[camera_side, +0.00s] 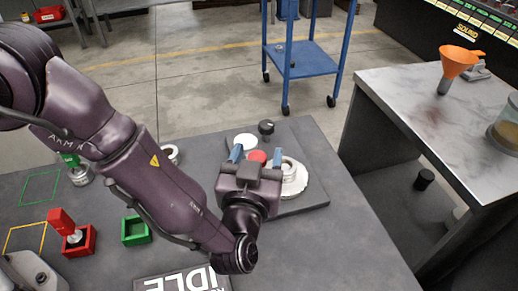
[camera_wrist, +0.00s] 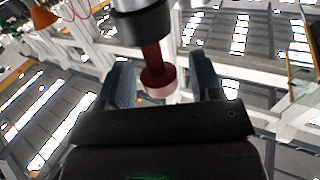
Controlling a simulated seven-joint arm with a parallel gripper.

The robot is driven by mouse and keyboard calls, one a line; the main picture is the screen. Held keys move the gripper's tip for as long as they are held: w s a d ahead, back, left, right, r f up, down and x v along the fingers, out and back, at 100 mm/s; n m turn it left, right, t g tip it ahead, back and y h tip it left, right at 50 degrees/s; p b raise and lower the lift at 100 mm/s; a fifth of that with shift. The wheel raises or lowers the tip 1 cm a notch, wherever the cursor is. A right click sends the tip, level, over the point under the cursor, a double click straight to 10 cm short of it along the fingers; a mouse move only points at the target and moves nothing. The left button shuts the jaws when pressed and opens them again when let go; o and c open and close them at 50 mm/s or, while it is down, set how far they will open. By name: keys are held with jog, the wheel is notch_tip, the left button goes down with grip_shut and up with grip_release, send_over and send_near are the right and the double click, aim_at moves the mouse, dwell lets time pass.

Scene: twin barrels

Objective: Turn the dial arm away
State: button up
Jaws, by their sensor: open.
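My gripper (camera_side: 256,155) is low over the right part of the dark table, its two blue fingers apart. A red round part (camera_side: 257,156) shows between them in the side view. In the wrist view a red stem with a paler round end (camera_wrist: 158,82) reaches between the open fingers from a dark and grey cylinder (camera_wrist: 140,22). It looks like the dial arm, but I cannot be sure. I cannot tell whether either finger touches it. A white ringed round part (camera_side: 293,176) stands right of the fingers, partly hidden by my gripper.
A black knob (camera_side: 266,127) and a white disc (camera_side: 245,141) are just behind the fingers. Red (camera_side: 78,242) and green (camera_side: 135,231) boxes stand at the left. An IDLE sign (camera_side: 184,281) is at the front. An orange funnel (camera_side: 457,62) is on the right-hand bench.

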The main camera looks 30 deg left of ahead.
jog(key=v, duration=1.1)
jog(key=shift+s, duration=0.1)
jog(key=d+f+m+g+h, duration=0.45)
jog(key=d+g+h, duration=0.25)
jog(key=h, duration=0.3)
jog(key=s+a+r+g+y, duration=0.1)
jog(key=s+a+r, duration=0.3)
jog(key=a+r, duration=0.4)
jog(key=s+a+r+g+y, duration=0.1)
jog(key=s+a+r, duration=0.3)
jog(key=a, duration=1.3)
jog(key=s+a+r+g+y, duration=0.2)
jog(key=s+a+r, duration=0.2)
jog(key=a+r, duration=0.8)
jog(key=shift+s+a+n, duration=0.3)
jog(key=shift+a+n, duration=0.05)
jog(key=shift+a, duration=0.4)
